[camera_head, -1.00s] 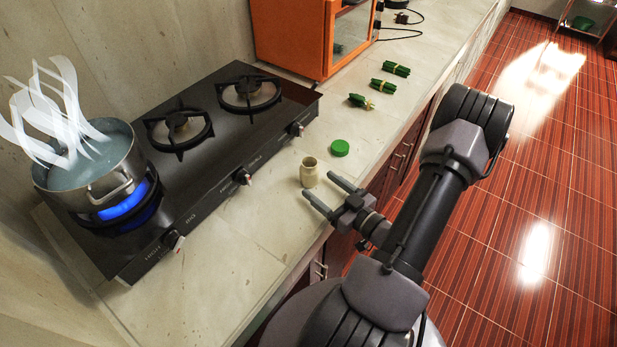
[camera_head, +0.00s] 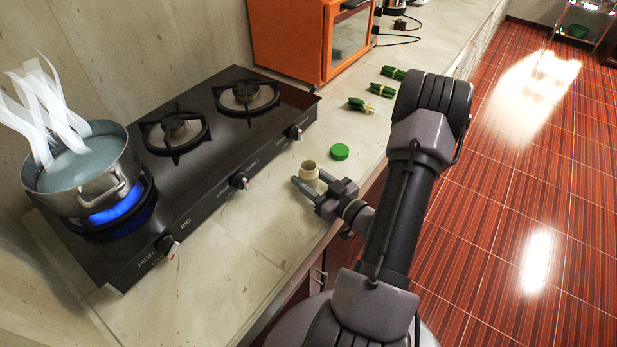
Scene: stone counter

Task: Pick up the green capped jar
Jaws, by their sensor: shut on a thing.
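A small cream jar (camera_head: 310,168) stands upright on the stone counter, in front of the stove. It has no lid on; a green cap (camera_head: 339,151) lies flat on the counter just behind and to the right of it. My gripper (camera_head: 308,182) is around the jar low down, with one finger on its near left side and the other on its right side. The jaws are shut on the jar. The fingers and gripper body hide the lower part of the jar, so I cannot tell whether it touches the counter.
A black gas stove (camera_head: 190,165) lies left of the jar, with a steaming pot (camera_head: 85,175) over a lit blue flame. Several green bundles (camera_head: 382,90) lie farther back on the counter. An orange oven (camera_head: 300,40) stands behind the stove. The counter's front left is clear.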

